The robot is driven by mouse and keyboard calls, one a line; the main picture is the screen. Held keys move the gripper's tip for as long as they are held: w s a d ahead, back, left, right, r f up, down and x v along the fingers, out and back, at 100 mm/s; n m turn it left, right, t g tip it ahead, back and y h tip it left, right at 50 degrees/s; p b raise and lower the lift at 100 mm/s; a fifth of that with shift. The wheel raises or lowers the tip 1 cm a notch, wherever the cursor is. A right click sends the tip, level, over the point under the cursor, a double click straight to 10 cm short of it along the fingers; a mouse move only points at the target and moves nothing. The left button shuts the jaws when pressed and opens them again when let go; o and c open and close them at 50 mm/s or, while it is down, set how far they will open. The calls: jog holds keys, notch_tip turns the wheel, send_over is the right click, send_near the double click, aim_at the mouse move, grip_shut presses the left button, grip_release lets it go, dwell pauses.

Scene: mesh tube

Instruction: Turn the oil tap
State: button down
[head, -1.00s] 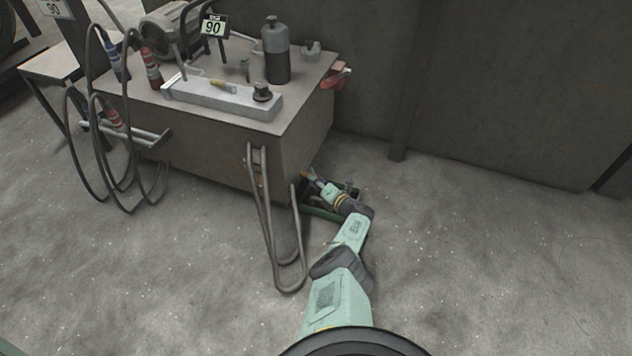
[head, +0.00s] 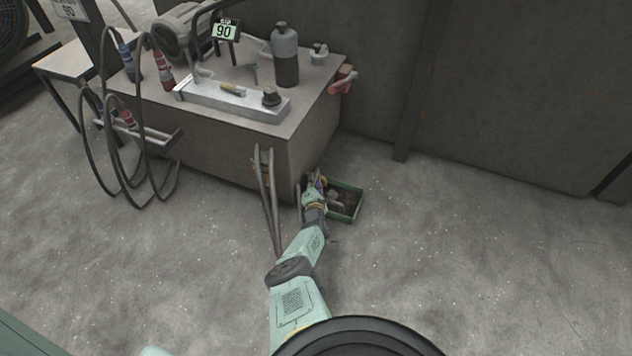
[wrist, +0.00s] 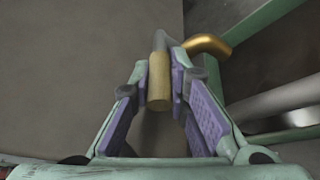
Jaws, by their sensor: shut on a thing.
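In the wrist view, my gripper (wrist: 170,75) has its purple pads closed on a tan cylindrical tap handle (wrist: 159,88) with a grey rod at its far end. A bent brass pipe (wrist: 208,44), likely the tap's spout, sticks out just beyond the right finger. In the head view, my gripper (head: 317,183) is low at the right end of the grey cabinet (head: 225,155). The tap is too small there, and partly covered by my arm, to make out clearly.
A green open tray (head: 357,206) sits on the floor right of my gripper; its rim also shows in the wrist view (wrist: 268,16). A bent tube (head: 268,200) hangs on the cabinet front, left of my arm. The floor at right is clear.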

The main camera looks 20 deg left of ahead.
jog(key=shift+a+f+m+h, duration=0.1)
jog(key=shift+a+m+h, duration=0.15)
jog(key=shift+m+h, duration=0.35)
jog(key=shift+t+h+b, duration=0.3)
jog(key=c, duration=1.5)
grip_release()
jog(key=shift+c, duration=0.2)
